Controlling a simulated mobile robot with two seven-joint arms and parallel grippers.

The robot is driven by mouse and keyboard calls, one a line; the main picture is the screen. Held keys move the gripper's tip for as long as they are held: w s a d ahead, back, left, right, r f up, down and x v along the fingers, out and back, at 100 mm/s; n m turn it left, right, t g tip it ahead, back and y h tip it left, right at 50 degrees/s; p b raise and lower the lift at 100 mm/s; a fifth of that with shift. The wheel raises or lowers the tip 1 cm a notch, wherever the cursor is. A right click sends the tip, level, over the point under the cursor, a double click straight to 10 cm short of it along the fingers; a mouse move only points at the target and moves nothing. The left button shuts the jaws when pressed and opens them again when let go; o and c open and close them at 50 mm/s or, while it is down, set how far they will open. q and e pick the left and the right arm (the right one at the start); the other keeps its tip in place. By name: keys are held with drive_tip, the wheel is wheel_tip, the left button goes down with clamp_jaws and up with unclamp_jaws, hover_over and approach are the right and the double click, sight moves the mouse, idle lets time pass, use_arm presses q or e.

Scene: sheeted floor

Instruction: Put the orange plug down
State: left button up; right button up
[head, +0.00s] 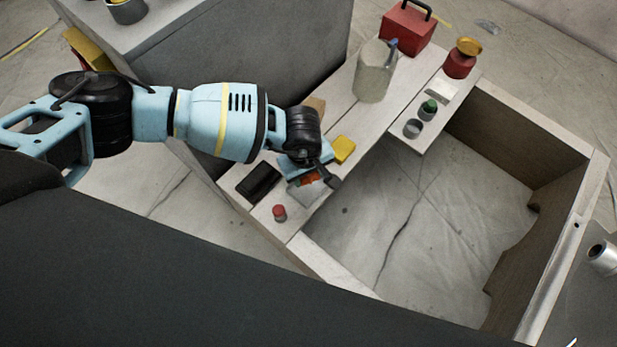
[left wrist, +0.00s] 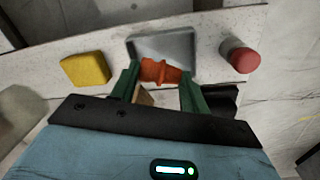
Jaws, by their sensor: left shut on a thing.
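The orange plug (left wrist: 160,71) is a small ribbed piece between the green fingers of my left gripper (left wrist: 160,85) in the left wrist view. The gripper is shut on it. The plug lies over a grey shallow tray (left wrist: 165,42); I cannot tell if it touches the tray. In the head view the plug (head: 309,179) shows as a small orange spot under my left gripper (head: 318,180), partly hidden by it. My right gripper is not in view.
A yellow block (head: 343,149) and a red-topped cylinder (head: 279,213) flank the tray on the plank. A black box (head: 259,182) lies nearby. Further along stand a beige jug (head: 374,72), a red toolbox (head: 406,24) and small cups (head: 413,128). The frame's middle is open floor.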

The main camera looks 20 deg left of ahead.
sight(308, 179)
use_arm(q)
wheel_tip(308, 179, down, 4)
drive_tip(key=shift+r+b, duration=0.1)
drive_tip(key=shift+b, duration=0.5)
drive_tip(key=shift+r, duration=0.1)
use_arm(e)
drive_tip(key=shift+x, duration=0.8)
use_arm(q)
drive_tip(key=o, duration=0.7)
drive_tip(key=shift+r, duration=0.15)
drive_tip(key=r+p, duration=0.1)
drive_tip(key=r, duration=0.2)
drive_tip(key=r+p, duration=0.2)
drive_tip(key=r, duration=0.2)
drive_tip(key=r+p, duration=0.1)
drive_tip(key=r, duration=0.3)
drive_tip(key=shift+s+a, duration=0.3)
drive_tip(key=shift+r+p, duration=0.3)
drive_tip(key=shift+r, duration=0.1)
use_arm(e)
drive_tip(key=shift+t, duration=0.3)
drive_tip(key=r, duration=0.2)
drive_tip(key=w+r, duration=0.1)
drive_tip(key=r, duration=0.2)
